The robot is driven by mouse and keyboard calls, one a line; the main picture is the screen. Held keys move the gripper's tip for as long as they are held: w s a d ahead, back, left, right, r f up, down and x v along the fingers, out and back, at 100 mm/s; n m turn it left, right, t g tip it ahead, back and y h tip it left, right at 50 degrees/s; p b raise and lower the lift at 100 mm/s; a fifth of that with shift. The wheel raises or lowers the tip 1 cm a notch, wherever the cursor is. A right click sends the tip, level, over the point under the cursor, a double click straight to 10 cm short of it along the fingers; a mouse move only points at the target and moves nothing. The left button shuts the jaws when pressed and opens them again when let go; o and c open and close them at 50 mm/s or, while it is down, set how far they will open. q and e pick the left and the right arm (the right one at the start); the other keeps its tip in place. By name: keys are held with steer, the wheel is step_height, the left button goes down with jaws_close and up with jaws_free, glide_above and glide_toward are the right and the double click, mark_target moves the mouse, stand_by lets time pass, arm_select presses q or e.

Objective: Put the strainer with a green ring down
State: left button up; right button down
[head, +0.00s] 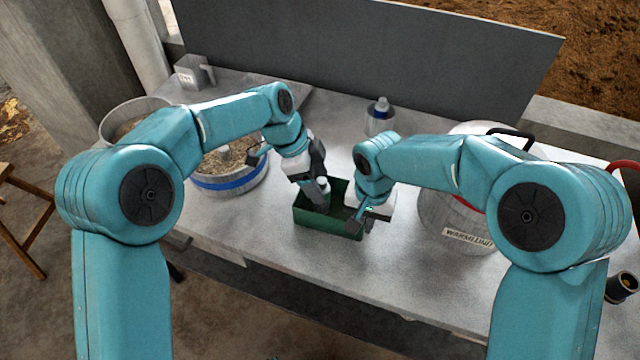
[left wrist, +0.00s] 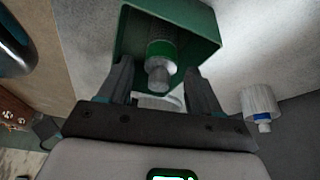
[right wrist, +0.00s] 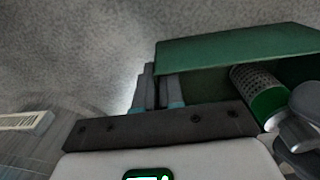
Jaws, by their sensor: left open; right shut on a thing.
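The strainer with a green ring is a small perforated grey cylinder. It stands inside a green box (head: 312,222), leaning or upright I cannot tell. The left wrist view shows the strainer (left wrist: 161,50) with its grey knob toward me; the right wrist view shows it (right wrist: 262,95) at the right. My left gripper (head: 318,190) is open, its fingers on either side of the strainer's near end, apart from it. My right gripper (head: 368,215) is shut on the box's end wall, as the right wrist view shows at the fingers (right wrist: 160,90).
A blue-banded pot of grain (head: 230,184) stands left of the box. A labelled lidded pot (head: 440,215) stands at the right. A small white capped container (head: 380,120) is behind the box. A grey panel (head: 400,60) closes the back. The table front is clear.

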arm_select(q)
steer(key=v, duration=1)
arm_select(e)
steer(key=c, duration=1.2)
jaws_free()
